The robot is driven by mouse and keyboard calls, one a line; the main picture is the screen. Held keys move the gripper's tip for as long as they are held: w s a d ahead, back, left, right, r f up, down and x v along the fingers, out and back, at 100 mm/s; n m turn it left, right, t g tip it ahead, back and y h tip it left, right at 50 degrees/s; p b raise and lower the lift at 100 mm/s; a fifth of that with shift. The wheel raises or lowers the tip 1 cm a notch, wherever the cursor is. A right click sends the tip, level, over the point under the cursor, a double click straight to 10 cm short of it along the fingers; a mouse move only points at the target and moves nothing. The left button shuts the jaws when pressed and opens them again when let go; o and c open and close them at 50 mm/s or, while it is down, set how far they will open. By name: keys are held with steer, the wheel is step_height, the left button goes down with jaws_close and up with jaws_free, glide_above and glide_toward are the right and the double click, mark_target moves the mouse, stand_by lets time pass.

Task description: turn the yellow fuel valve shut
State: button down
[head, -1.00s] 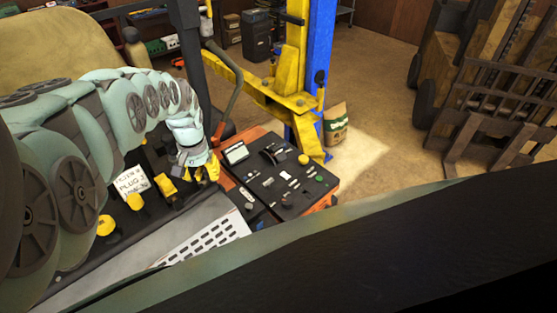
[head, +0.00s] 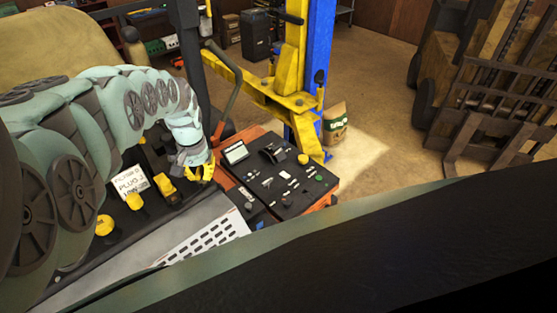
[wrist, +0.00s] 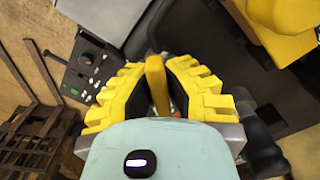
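In the wrist view, the yellow fuel valve handle (wrist: 155,75) stands upright in the picture, between the two ridged yellow fingers of my gripper (wrist: 156,78). The fingertips close in on the handle from both sides and appear to touch it. The valve's base is mostly hidden below the fingers. In the head view, my gripper (head: 200,175) points down at the right end of the dark machine deck, beside the control panel. There the valve cannot be told apart from the yellow fingers.
The control panel (head: 283,180) with knobs and switches lies just right of my gripper. Yellow caps (head: 134,201) and a white label (head: 130,182) are to its left. A yellow and blue lift post (head: 310,75) stands behind. A forklift (head: 490,90) is at far right.

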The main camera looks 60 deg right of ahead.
steer(key=shift+a+f+m+b, duration=0.2)
steer(key=shift+m+b, duration=0.5)
steer(key=shift+b, duration=1.45)
steer(key=shift+d+m+b, duration=0.15)
steer(key=shift+m+b, duration=0.35)
steer(key=shift+b, duration=0.4)
steer(key=shift+m+b, duration=0.3)
steer(key=m+b, duration=0.3)
steer(key=m, duration=0.1)
steer(key=shift+r+m+b, duration=0.1)
steer(key=shift+m+b, duration=0.65)
steer(key=shift+m, duration=0.55)
steer(key=c, duration=1)
jaws_free()
steer(key=shift+r, duration=0.1)
